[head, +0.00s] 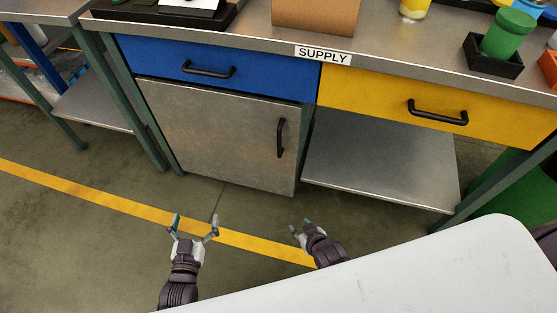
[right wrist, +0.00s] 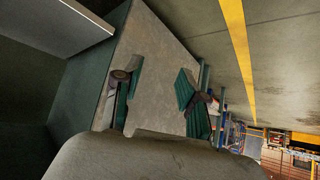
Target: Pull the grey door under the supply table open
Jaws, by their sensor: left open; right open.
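The grey door (head: 215,130) is shut under the supply table (head: 270,38), below the blue drawer. Its black upright handle (head: 281,137) is near the door's right edge. My left gripper (head: 195,220) is open and empty in front of the door, low and apart from it. My right gripper (head: 300,226) is open and empty, in front of and below the handle, apart from it. In the right wrist view the fingers of my right gripper (right wrist: 158,95) are spread, with the grey door (right wrist: 165,55) beyond them. I cannot make out the handle there.
A blue drawer (head: 222,70) and a yellow drawer (head: 435,105) have black handles. An open shelf (head: 380,165) is right of the door. Table legs stand at both sides. A yellow line (head: 90,192) crosses the clear floor. A green bin (head: 510,190) is at the right.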

